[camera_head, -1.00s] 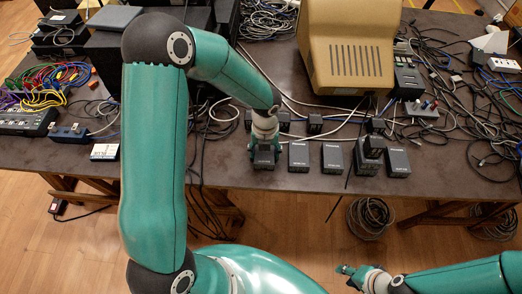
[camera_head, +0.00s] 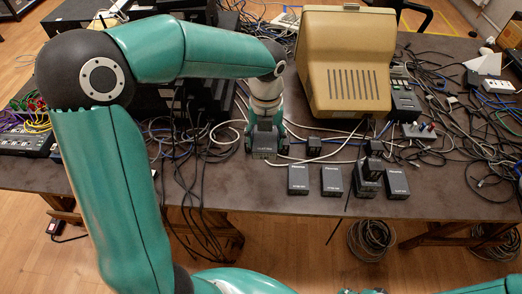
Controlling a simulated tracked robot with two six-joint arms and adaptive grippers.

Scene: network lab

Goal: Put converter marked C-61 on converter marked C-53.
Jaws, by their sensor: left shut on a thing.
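My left gripper (camera_head: 265,138) is shut on a dark box-shaped converter (camera_head: 265,154), behind and left of a front row of similar dark converters. How high it is above the table is hard to tell. The row has a converter (camera_head: 298,180) nearest the gripper, a second converter (camera_head: 332,182) beside it, and a converter (camera_head: 396,182) at the right end. A smaller dark block (camera_head: 372,166) sits on another converter (camera_head: 367,187) between them. The markings are too small to read, so I cannot tell C-61 from C-53. Only a sliver of my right gripper (camera_head: 362,291) shows at the bottom edge.
A beige monitor (camera_head: 343,65) stands behind the row. Small dark blocks (camera_head: 313,147) and cables lie in front of it. Tangled cables (camera_head: 470,130) cover the right of the table (camera_head: 270,200). A bare strip runs along the front edge.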

